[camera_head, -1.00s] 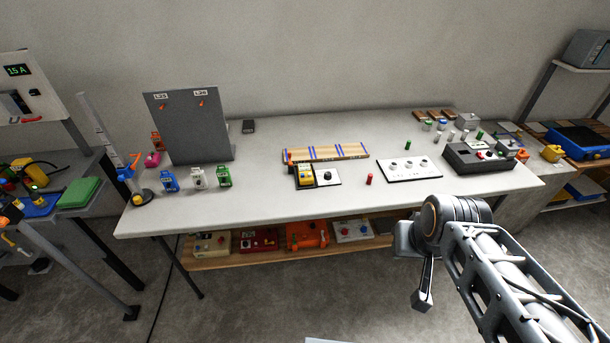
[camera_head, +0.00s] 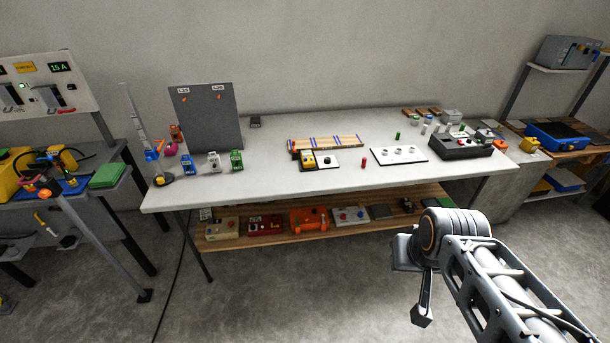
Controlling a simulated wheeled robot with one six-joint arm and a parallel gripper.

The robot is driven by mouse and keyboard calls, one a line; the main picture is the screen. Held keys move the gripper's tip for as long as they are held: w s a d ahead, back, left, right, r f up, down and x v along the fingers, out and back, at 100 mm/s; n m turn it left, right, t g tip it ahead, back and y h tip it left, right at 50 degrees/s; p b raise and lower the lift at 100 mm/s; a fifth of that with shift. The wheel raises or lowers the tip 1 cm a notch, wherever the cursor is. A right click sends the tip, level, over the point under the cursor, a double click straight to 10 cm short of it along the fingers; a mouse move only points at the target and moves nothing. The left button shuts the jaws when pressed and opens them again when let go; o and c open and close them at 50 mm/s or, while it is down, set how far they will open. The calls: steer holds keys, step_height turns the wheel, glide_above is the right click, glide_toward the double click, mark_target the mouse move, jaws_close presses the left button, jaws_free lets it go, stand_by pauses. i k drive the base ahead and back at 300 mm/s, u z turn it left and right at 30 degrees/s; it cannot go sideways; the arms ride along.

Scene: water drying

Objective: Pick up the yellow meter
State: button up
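A small yellow meter-like block (camera_head: 307,160) sits at the left end of a black and white base (camera_head: 326,160) on the long white table, in front of a striped wooden strip. Larger yellow things (camera_head: 10,172) stand on the left bench, partly cut off by the picture edge. I cannot tell for certain which is the yellow meter. My arm comes in from the lower right, and its end (camera_head: 421,313) hangs over the floor in front of the table, well apart from the yellow things. Its fingers cannot be made out.
The white table (camera_head: 270,195) holds a grey upright panel (camera_head: 207,118), small coloured blocks (camera_head: 213,162), a white plate with knobs (camera_head: 399,154) and a dark box (camera_head: 461,145). A lower wooden shelf (camera_head: 275,237) carries several devices. The floor in front is clear.

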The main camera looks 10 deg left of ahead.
mark_target(308, 154)
steer(key=z, duration=0.15)
steer(key=k, duration=0.45)
steer(key=u, duration=1.35)
steer(key=i, duration=0.85)
steer(key=u, duration=0.55)
steer(key=i, duration=0.95)
steer(key=z, duration=1.2)
steer(key=i, duration=0.75)
steer(key=z, duration=0.85)
